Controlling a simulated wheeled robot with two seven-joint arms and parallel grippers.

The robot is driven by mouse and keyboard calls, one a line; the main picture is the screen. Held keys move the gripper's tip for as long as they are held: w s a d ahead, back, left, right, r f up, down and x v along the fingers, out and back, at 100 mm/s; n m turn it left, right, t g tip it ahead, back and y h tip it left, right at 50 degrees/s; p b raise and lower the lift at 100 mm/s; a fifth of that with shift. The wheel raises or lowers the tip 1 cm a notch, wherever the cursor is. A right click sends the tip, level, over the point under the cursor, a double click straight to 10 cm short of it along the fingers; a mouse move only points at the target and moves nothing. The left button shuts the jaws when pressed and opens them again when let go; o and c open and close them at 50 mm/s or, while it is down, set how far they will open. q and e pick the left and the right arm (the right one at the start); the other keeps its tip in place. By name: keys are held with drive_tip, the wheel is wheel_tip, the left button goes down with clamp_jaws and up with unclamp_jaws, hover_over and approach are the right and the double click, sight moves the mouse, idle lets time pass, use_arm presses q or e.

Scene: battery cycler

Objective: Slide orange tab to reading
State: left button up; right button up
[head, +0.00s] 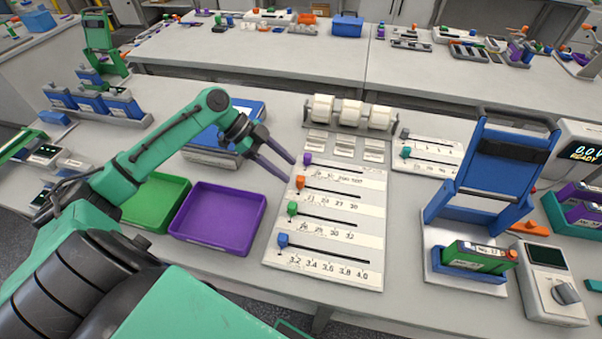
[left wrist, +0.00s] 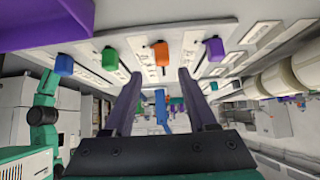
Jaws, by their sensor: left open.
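The slider board (head: 270,252) lies flat on the table with several slots and printed scales. The orange tab (head: 300,182) is at the left end of its slot, above numbers that look like 21 to 30. A purple tab (head: 307,159) is behind it; a green tab (head: 292,208) and a blue tab (head: 283,240) are in front. My left gripper (head: 288,171) is open and empty, just left of the orange tab, apparently above the board. In the left wrist view the orange tab (left wrist: 161,53) shows beyond the gap between the open fingertips (left wrist: 160,76). My right gripper is out of view.
A purple tray (head: 217,247) and a green tray (head: 150,222) lie left of the board. White rolls (head: 351,113) stand behind it. A blue-handled fixture (head: 490,170) and a lit readout (head: 585,152) stand to the right. The table right of the board is partly clear.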

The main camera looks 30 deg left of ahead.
sight(301, 177)
use_arm(q)
drive_tip(key=x, duration=0.5)
drive_tip(key=shift+w+d+f+p, duration=0.1)
drive_tip(key=shift+w+f+p, duration=0.05)
drive_tip(key=shift+w+p, duration=0.2)
drive_tip(key=shift+s+d+f, duration=0.1)
drive_tip(key=shift+d+f, duration=0.05)
drive_tip(key=shift+c, duration=0.6)
drive_tip(key=shift+f, duration=0.1)
clamp_jaws()
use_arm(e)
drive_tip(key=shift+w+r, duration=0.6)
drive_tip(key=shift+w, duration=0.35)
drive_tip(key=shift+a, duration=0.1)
use_arm(q)
drive_tip(key=shift+d, duration=0.1)
